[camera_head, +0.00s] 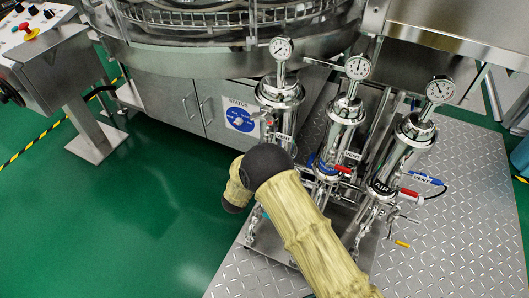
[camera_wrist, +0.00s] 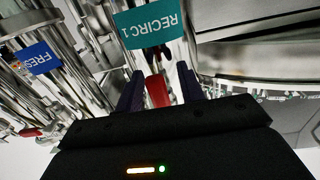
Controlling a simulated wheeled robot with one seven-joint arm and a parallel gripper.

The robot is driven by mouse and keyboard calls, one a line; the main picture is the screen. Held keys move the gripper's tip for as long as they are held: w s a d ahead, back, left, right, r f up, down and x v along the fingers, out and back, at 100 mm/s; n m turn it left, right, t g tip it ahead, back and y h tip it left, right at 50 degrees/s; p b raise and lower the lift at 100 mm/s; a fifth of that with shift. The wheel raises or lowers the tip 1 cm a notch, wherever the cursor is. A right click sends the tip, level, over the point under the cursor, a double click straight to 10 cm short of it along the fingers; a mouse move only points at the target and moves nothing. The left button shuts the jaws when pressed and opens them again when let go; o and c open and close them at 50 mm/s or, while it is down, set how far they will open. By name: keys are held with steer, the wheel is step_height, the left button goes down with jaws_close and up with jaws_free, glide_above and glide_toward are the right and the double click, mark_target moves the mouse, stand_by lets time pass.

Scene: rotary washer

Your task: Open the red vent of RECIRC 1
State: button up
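In the wrist view, the red vent handle (camera_wrist: 157,90) stands just below the teal RECIRC 1 label (camera_wrist: 150,22), which appears upside down. My gripper (camera_wrist: 160,88) is open, with one dark finger on each side of the red handle. The left finger is very close to the handle; I cannot tell whether it touches. A wider gap shows on the right. In the head view, my beige-sleeved arm covers the lower part of the leftmost filter housing (camera_head: 279,92), and my fingers are hidden.
Two more housings (camera_head: 342,118) (camera_head: 410,140) with gauges and red handles (camera_head: 343,169) (camera_head: 408,192) stand to the right. A blue FRESH label (camera_wrist: 38,58) hangs left in the wrist view. Pipes crowd the area. The washer cabinet (camera_head: 170,103) is behind; green floor (camera_head: 130,210) is clear at left.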

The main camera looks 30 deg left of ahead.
steer(key=s+p, duration=0.3)
steer(key=s, duration=1.4)
steer(key=shift+s+d, duration=0.2)
steer(key=shift+d, duration=0.25)
steer(key=shift+w, duration=0.1)
